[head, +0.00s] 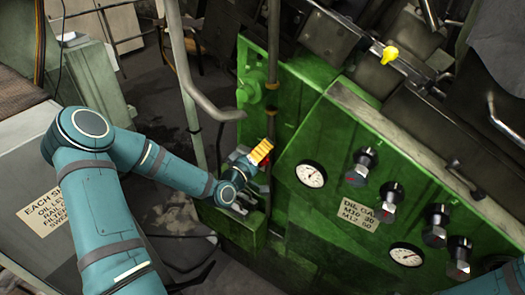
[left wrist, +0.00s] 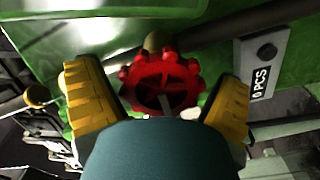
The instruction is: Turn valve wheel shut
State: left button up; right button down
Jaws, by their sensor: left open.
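The red valve wheel (left wrist: 160,85) has a knobbed rim and spokes. In the left wrist view it sits between the two yellow fingers of my left gripper (left wrist: 157,76), one on each side, with a gap to the rim. The gripper is open and holds nothing. In the head view my left gripper (head: 260,152) is at the left side of the green machine (head: 315,130). Only a small red patch of the wheel shows there beside the fingers; the rest is hidden. My right gripper is not in view.
A grey bent pipe (head: 190,85) hangs left of my gripper. Right of it, the green panel carries a dial gauge (head: 311,174), several black knobs (head: 361,165) and a label plate (head: 358,212). A "0 PCS" plate (left wrist: 261,66) is right of the wheel in the left wrist view.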

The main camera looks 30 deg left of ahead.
pick_arm(q)
jog(key=c, duration=1.3)
jog(key=shift+f+m+b, duration=0.1)
jog(key=shift+m+b, duration=0.7)
jog(key=shift+b, duration=0.2)
jog(key=m+b, duration=0.4)
jog(key=b, duration=0.1)
jog(key=shift+d, duration=0.1)
jog(key=shift+m+b, duration=0.8)
jog(key=shift+b, duration=0.15)
jog(key=o, duration=1.3)
